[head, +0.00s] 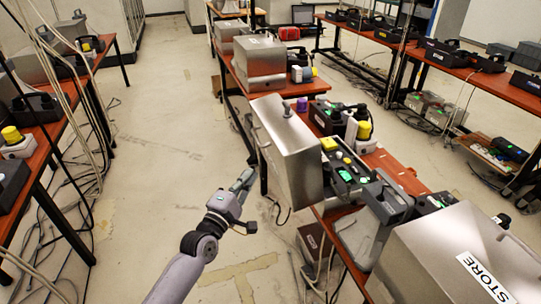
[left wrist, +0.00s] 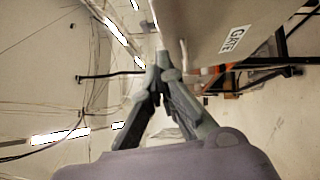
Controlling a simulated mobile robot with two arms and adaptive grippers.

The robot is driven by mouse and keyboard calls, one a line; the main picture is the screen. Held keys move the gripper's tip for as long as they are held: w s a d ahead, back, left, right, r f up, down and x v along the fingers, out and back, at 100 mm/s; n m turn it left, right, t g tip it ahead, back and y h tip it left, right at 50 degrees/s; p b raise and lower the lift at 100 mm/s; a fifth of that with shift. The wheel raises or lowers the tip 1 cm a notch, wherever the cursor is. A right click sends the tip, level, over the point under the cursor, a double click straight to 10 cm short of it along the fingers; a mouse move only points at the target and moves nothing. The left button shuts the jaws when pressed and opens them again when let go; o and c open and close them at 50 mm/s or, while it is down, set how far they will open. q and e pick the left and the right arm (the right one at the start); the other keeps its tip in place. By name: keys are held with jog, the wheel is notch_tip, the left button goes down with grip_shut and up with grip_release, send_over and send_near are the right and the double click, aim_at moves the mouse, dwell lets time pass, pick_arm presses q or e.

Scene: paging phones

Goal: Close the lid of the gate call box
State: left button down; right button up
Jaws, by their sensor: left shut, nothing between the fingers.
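The gate call box's metal lid (head: 288,150) stands raised, nearly upright, at the left edge of the middle table in the head view. In the left wrist view a large plain panel (left wrist: 215,25) with a sideways label reading GATE fills the top right. My left gripper (head: 246,176) is shut and empty, just left of the lid and low beside it. In the left wrist view its fingertips (left wrist: 161,62) meet close to the panel's lower left edge; I cannot tell whether they touch it. My right gripper is not in view.
A metal box marked STORE (head: 440,255) stands at the front right. Another metal box (head: 259,62) stands farther back on the same row of tables. Dark equipment with green buttons (head: 348,170) lies right of the raised lid. The floor (head: 165,150) to the left is mostly open.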

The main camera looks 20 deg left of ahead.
pick_arm(q)
send_near(277, 146)
jog(key=w+a, duration=0.2)
jog(key=w, duration=0.1)
jog(key=w+d+p, duration=0.1)
jog(key=d+p, duration=0.1)
jog(key=d, duration=0.1)
jog(key=shift+w, duration=0.35)
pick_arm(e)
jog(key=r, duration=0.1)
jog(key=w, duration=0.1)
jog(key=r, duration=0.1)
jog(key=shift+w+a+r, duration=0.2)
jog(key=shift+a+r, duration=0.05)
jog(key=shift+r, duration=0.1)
pick_arm(q)
jog(key=shift+a, duration=0.1)
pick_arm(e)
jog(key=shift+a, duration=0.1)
pick_arm(q)
jog(key=shift+w+r, duration=0.1)
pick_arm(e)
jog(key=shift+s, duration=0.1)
